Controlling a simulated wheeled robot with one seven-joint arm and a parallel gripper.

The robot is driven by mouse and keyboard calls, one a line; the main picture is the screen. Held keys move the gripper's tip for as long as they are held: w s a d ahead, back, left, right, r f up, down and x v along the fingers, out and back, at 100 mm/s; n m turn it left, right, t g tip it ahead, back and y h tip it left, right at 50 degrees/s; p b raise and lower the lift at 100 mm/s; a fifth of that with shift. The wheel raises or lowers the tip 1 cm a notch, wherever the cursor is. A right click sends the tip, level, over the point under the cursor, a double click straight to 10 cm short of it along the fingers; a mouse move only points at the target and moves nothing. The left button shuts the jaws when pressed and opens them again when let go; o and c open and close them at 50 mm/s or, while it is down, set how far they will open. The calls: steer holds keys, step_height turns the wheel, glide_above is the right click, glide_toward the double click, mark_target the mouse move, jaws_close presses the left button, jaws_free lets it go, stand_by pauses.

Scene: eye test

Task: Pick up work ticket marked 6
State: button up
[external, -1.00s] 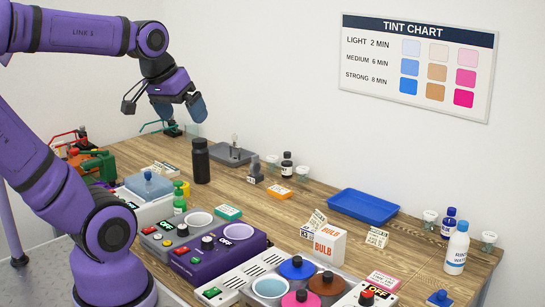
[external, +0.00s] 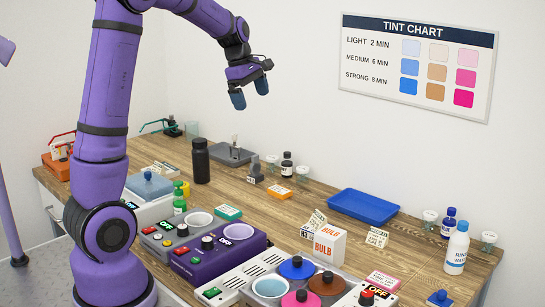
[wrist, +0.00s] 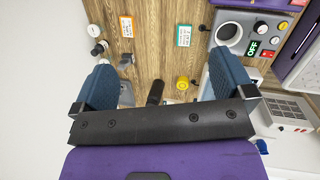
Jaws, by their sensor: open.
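My gripper (external: 250,93) is open and empty, high above the back of the wooden bench. In the wrist view its two blue fingers stand wide apart with my gripper (wrist: 160,78) looking down at the bench. Several small cards could be work tickets: an orange-edged card (external: 279,190), a teal-edged card (external: 228,212) and a pink-edged card (external: 384,280). The orange-edged card (wrist: 127,26) and teal-edged card (wrist: 184,35) also show in the wrist view, lying flat between the fingers' lines. Their print is too small to read, so I cannot tell which is marked 6.
A black bottle (external: 201,162) stands near the back left. A blue tray (external: 363,207), a bulb box (external: 329,244) and a white bottle (external: 457,250) stand to the right. Heater units with round pots (external: 238,232) line the front. Bare wood (external: 295,208) lies around the orange-edged card.

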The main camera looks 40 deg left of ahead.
steer(key=w+a+f+n+g, duration=0.1)
steer(key=w+a+f+n, duration=0.25)
steer(key=w+f, duration=0.3)
steer(key=w+a+f+n, duration=0.2)
steer(key=w+f+n, duration=0.3)
steer(key=w+f, duration=0.15)
steer(key=n+g+y, duration=0.1)
steer(key=n+y, duration=0.1)
steer(key=n, duration=0.5)
glide_toward(280, 189)
steer(key=f, duration=0.4)
steer(key=shift+a, duration=0.2)
steer(key=shift+w+d+f, duration=0.1)
steer(key=shift+f, duration=1.25)
steer(key=shift+d+f, duration=0.1)
steer(key=shift+f, duration=1.25)
steer(key=c, duration=0.8)
